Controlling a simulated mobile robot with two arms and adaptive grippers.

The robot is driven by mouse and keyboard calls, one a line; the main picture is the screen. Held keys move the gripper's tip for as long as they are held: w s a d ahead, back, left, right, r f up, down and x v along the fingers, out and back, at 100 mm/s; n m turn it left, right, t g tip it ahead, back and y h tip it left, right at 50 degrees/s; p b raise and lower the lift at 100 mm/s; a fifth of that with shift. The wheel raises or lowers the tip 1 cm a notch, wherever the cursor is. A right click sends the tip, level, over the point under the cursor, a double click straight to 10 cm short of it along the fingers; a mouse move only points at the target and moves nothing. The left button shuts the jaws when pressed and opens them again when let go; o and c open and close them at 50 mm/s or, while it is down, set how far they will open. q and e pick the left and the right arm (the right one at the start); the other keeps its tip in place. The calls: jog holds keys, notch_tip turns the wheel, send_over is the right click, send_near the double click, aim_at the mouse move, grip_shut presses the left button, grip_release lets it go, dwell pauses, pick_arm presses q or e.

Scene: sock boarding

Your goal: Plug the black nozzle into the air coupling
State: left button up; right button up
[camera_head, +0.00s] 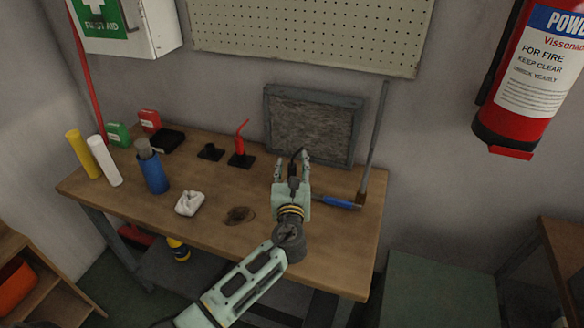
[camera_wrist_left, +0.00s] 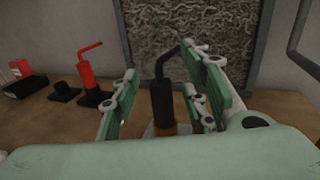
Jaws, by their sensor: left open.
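The black nozzle (camera_wrist_left: 162,97) stands roughly upright between my left gripper's fingers in the left wrist view, its bent tip pointing up to the right. In the head view the black nozzle (camera_head: 298,157) shows only partly between the fingers. My left gripper (camera_head: 291,160) is open, with one finger on each side of the nozzle and visible gaps in the wrist view. An orange-brown band (camera_wrist_left: 162,129) and a pale base show under the nozzle. I cannot tell whether this is the air coupling or how the nozzle meets it. My right gripper is not in view.
A red bent nozzle (camera_head: 241,143) stands in a black holder beside an empty-looking black holder (camera_head: 210,152). A grey framed panel (camera_head: 312,125) stands behind my gripper. A blue-handled tool (camera_head: 338,202) and a tall thin bar (camera_head: 377,130) are to the right. A white crumpled item (camera_head: 189,203) lies left.

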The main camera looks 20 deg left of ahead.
pick_arm(q)
jog(key=v, duration=1.2)
dwell(0.3)
